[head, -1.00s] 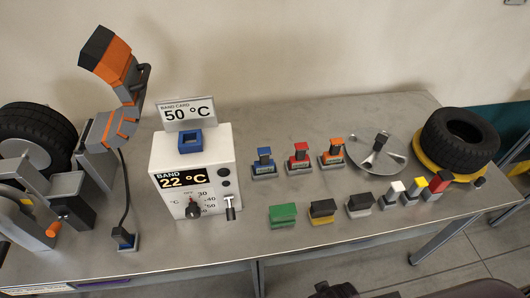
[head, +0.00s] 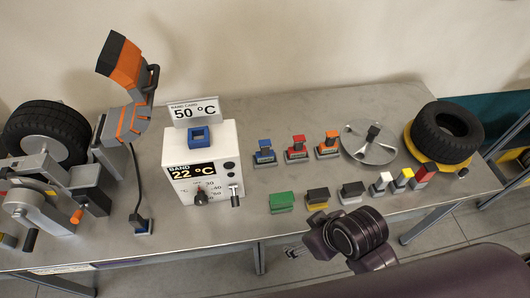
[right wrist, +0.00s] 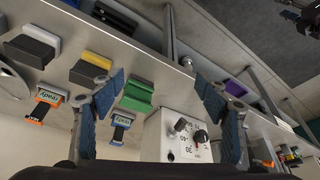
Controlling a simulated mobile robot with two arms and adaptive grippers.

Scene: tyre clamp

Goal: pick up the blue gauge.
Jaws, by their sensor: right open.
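The blue gauge (head: 265,154) stands upright on the steel bench in the head view, first in a row with a red gauge (head: 297,150) and an orange gauge (head: 328,147). My right gripper (head: 294,250) is in front of the bench's front edge, apart from the gauges. In the right wrist view its two fingers (right wrist: 160,100) are spread with nothing between them. There the blue gauge (right wrist: 122,124) shows beyond the left finger, beside the green block (right wrist: 137,95); the orange gauge (right wrist: 46,99) is farther left. My left gripper does not show clearly.
A white control box (head: 203,167) stands left of the blue gauge. Green (head: 282,202), black-yellow (head: 317,198) and dark grey (head: 352,193) blocks line the front edge. A metal disc (head: 368,145) and a tyre (head: 446,133) are to the right. Bare bench lies between gauges and blocks.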

